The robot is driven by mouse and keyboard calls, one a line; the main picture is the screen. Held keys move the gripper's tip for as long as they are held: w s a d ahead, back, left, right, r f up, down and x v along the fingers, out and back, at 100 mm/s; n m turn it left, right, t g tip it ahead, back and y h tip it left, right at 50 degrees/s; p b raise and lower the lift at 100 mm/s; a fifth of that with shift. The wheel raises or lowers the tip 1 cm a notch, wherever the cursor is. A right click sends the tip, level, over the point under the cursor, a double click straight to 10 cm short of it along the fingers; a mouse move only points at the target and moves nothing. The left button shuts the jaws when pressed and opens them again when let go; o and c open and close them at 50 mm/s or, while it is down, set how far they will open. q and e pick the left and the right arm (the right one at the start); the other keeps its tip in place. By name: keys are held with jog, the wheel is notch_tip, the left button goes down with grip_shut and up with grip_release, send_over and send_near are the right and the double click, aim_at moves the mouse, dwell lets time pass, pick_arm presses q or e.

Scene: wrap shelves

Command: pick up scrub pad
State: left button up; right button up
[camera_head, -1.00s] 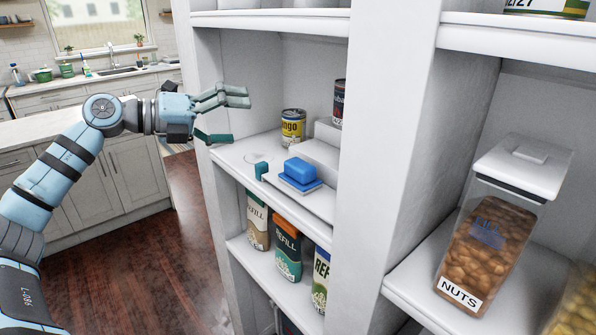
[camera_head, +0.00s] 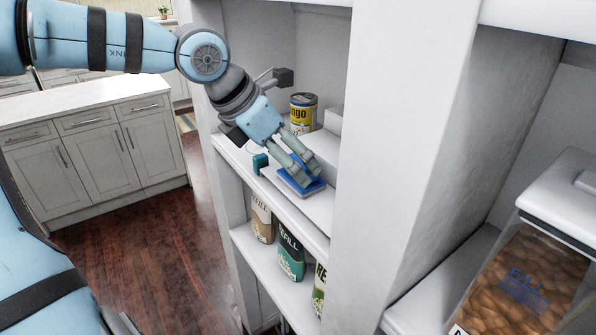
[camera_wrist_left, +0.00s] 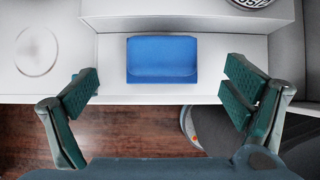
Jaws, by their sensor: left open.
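The blue scrub pad (camera_wrist_left: 162,59) lies on the white shelf, in the middle of the left wrist view. In the head view the scrub pad (camera_head: 311,186) is partly hidden behind my left gripper's fingers. My left gripper (camera_head: 308,175) is angled down over the pad. Its fingers are open and spread to either side of the pad in the wrist view (camera_wrist_left: 160,100), with gaps between them and the pad. My right gripper is not in view.
Refill packs (camera_head: 290,252) fill the shelf below. A white upright (camera_head: 390,150) divides off the nuts container (camera_head: 525,285).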

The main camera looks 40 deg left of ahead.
aim_at(298, 161)
pick_arm(q)
jog(key=w+f, duration=0.1)
jog(key=w+d+f, duration=0.1)
jog(key=w+f, duration=0.1)
jog(key=shift+w+d, duration=0.2)
jog(key=shift+s+a, duration=0.15)
jog(key=shift+s, duration=0.15)
jog(key=shift+s+a, duration=0.15)
jog(key=shift+s, duration=0.05)
jog(key=c, duration=0.7)
jog(key=shift+w, duration=0.1)
jog(key=c, duration=0.6)
jog(key=shift+c, duration=0.2)
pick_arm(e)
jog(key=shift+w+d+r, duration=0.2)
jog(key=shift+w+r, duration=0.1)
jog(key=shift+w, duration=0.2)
